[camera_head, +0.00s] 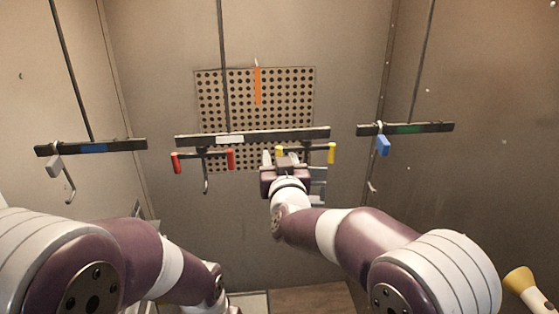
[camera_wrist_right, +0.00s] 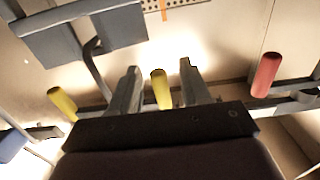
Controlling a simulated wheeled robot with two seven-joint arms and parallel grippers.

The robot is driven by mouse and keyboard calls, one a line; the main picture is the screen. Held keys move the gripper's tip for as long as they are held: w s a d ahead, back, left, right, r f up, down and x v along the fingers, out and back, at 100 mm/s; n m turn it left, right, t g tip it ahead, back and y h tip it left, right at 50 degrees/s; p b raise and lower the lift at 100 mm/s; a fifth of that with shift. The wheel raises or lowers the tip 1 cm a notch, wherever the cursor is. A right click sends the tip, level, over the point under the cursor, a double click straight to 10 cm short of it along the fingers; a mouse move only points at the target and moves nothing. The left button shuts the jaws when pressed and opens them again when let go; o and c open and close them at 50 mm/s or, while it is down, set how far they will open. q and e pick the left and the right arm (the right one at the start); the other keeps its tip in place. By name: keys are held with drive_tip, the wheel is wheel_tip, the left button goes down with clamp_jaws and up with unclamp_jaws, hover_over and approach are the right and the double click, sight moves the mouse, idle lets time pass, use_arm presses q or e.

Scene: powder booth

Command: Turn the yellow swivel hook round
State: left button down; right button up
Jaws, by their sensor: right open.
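The yellow swivel hook hangs under the middle bar (camera_head: 250,137), right of centre in the head view. It has two yellow grips, a left one (camera_head: 280,151) and a right one (camera_head: 332,153). My right gripper (camera_head: 279,160) is open at the left grip. In the right wrist view, that grip (camera_wrist_right: 161,90) stands between the two spread fingers, with gaps showing on both sides. The other yellow grip (camera_wrist_right: 62,102) is at the left there. Grey plates (camera_wrist_right: 84,32) hang at the hook, partly hidden behind my gripper in the head view. My left gripper is out of view.
A red-gripped swivel hook (camera_head: 203,156) hangs left on the same bar; its near grip (camera_wrist_right: 267,74) is right of my fingers in the wrist view. Side bars hold a grey tag (camera_head: 54,166) and a blue tag (camera_head: 383,145). A perforated panel (camera_head: 290,95) is behind.

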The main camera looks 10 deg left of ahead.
drive_tip(key=b+v, duration=0.2)
drive_tip(key=v, duration=0.6)
drive_tip(key=s+d+f+n+g+b, duration=0.1)
drive_tip(key=s+f+g, duration=0.3)
drive_tip(key=f, duration=0.4)
drive_tip(key=s+d+f+n+g+b, duration=0.1)
drive_tip(key=s+f+g, duration=0.3)
drive_tip(key=f, duration=0.4)
drive_tip(key=s+d+f+m+g+h+b, duration=0.1)
drive_tip(key=s+d+f, duration=0.3)
drive_tip(key=d, duration=0.4)
drive_tip(key=s+d+f+m+g+h+b, duration=0.2)
drive_tip(key=s+d+f+g+b, duration=0.1)
drive_tip(key=d, duration=0.6)
drive_tip(key=s+d+f+m+g+h+b, duration=0.1)
drive_tip(key=s+d+f+m+g+h, duration=0.1)
drive_tip(key=s+d+f, duration=0.5)
drive_tip(key=shift+d+f+g+h+b, duration=0.35)
drive_tip(key=shift+d+f+g, duration=0.55)
drive_tip(key=shift+d, duration=0.3)
drive_tip(key=shift+c, duration=0.4)
